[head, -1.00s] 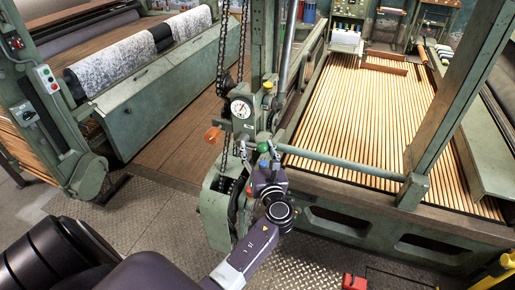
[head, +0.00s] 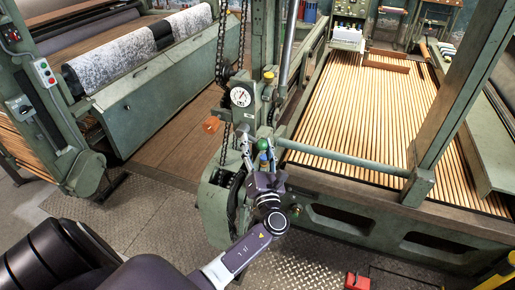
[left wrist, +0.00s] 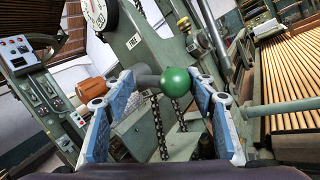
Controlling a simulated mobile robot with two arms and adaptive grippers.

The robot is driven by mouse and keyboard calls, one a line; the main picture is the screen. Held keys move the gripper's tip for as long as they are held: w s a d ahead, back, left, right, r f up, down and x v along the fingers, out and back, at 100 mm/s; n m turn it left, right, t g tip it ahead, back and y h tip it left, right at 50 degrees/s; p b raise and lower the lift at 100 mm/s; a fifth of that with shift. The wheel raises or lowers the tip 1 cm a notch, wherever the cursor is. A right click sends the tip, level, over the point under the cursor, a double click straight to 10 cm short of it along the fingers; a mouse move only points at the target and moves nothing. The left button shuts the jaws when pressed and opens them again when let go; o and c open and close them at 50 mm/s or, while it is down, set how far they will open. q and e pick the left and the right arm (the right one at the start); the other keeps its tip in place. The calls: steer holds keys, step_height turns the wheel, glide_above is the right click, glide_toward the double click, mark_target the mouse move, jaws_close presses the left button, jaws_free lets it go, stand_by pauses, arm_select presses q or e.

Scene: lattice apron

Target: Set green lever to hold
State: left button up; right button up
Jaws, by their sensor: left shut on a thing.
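The green lever ends in a round green knob (head: 264,144) on the front of the green machine post. In the left wrist view the knob (left wrist: 176,82) sits at the end of a short dark shaft. My left gripper (head: 259,154) reaches up to it from below. In the left wrist view its blue-padded fingers (left wrist: 160,84) stand on either side of the knob and shaft, shut on the lever. My right gripper is in neither view. I cannot read which position the lever is at.
A round white gauge (head: 240,97) sits just above the lever, with a yellow knob (head: 268,75) beside it. An orange handle (head: 211,125) juts out left. Chains hang along the post. A green crossbar (head: 345,160) runs right, over the slatted bed (head: 370,110).

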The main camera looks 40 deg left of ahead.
arm_select(q)
steer(key=m+t+b, duration=0.1)
steer(key=f+m+t+b, duration=0.1)
steer(key=m, duration=0.1)
steer(key=a+m+b, duration=0.1)
steer(key=shift+f+m+t+h, duration=0.3)
steer(key=shift+f+m+t, duration=0.1)
steer(key=m+t+h+b, duration=0.1)
steer(key=m, duration=0.1)
steer(key=a+m+t+h+b, duration=0.1)
steer(key=m, duration=0.1)
steer(key=a+f+m+t+b, duration=0.1)
steer(key=m+b, duration=0.1)
steer(key=m, duration=0.1)
steer(key=shift+s+f+t+h, duration=0.1)
steer(key=shift+s+t+h, duration=0.1)
steer(key=shift+t+h, duration=0.2)
steer(key=shift+s+a+m+t+h+b, duration=0.1)
steer(key=shift+a+m+t+h+b, duration=0.2)
steer(key=shift+m, duration=0.3)
steer(key=shift+a+m+t+h+b, duration=0.15)
steer(key=shift+m+t+h+b, duration=0.1)
steer(key=shift+m+h, duration=0.25)
steer(key=shift+a+m, duration=0.1)
steer(key=shift+m, duration=0.2)
steer(key=o, duration=1.3)
steer(key=shift+o, duration=1.6)
steer(key=shift+w+f, duration=0.2)
steer(key=v, duration=1.2)
